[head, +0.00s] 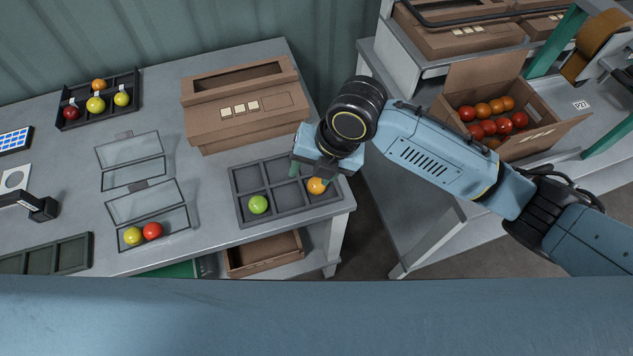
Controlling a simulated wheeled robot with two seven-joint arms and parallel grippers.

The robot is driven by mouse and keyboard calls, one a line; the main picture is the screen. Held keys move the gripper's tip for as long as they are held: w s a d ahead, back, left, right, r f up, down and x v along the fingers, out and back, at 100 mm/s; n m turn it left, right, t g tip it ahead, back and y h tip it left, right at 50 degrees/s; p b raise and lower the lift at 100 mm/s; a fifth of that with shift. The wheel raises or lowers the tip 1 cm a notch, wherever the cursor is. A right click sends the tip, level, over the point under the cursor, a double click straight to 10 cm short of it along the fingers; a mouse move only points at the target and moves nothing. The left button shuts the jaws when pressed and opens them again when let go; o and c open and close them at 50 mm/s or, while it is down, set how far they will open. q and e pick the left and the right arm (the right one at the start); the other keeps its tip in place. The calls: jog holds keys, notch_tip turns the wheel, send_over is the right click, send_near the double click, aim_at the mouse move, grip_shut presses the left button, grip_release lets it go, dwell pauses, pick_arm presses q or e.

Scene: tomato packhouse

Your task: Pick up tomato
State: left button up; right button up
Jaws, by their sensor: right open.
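My right gripper (318,176) comes in from the right and points down over the right side of a grey compartment tray (243,179). It is open. An orange tomato (317,187) sits in the tray's front right compartment, directly below or between the fingers; I cannot tell which. A green tomato (258,204) sits in the front left compartment. A yellow tomato (132,236) and a red tomato (153,231) lie in a clear open box at the left. My left gripper is not in view.
A closed brown carton (215,129) stands behind the tray. A black tray (72,120) with several tomatoes is at the back left. An open carton (545,135) of red tomatoes stands on the right-hand bench. A gap separates the two benches.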

jog(key=w+d+r+n+h, duration=0.2)
jog(key=w+d+n, duration=0.1)
jog(key=n, duration=0.2)
send_over(318, 182)
jog(key=shift+n, duration=0.3)
jog(key=f, duration=0.8)
jog(key=shift+s+d, duration=0.3)
jog(key=shift+d, duration=0.1)
jog(key=shift+w+a+f+b, duration=0.1)
jog(key=shift+a+f, duration=0.05)
jog(key=shift+f, duration=0.75)
jog(key=shift+w+a+f+b, duration=0.1)
jog(key=shift+w+f+b, duration=0.05)
jog(key=shift+f, duration=0.8)
jog(key=shift+w+a+f+b, duration=0.1)
jog(key=shift+a+f, duration=0.05)
jog(key=shift+f, duration=0.75)
jog(key=c, duration=0.5)
